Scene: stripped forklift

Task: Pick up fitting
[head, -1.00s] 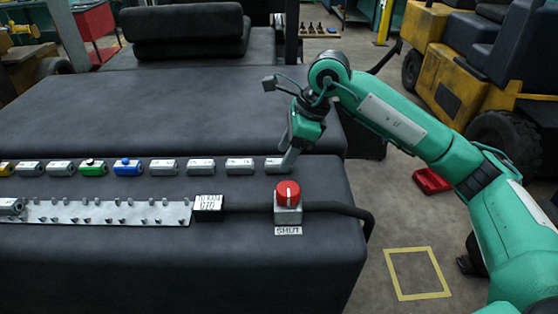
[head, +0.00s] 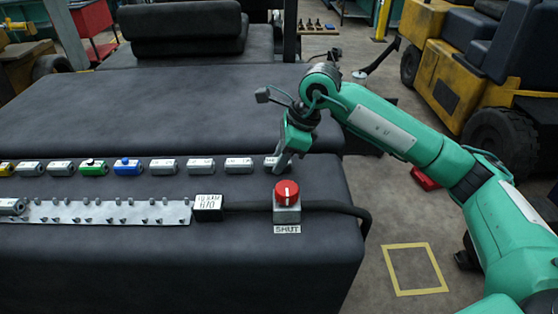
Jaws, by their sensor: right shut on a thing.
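Several small fittings lie in a row on the dark padded surface of the forklift. Most are grey, such as this grey fitting (head: 238,165); there is also a green fitting (head: 94,169), a blue fitting (head: 128,167) and a yellow fitting (head: 5,169) at the left edge. My right gripper (head: 281,167) points down at the right end of the row, shut on the rightmost grey fitting (head: 270,162), which the fingers partly cover. That fitting appears at the level of the row; I cannot tell whether it touches the surface. My left gripper is not in view.
A metal strip with pegs (head: 110,213) lies in front of the row, with a grey fitting (head: 12,206) at its left end. A labelled block (head: 208,207), a black cable (head: 330,208) and a red knob (head: 286,192) marked SHUT sit to its right. The surface behind is clear.

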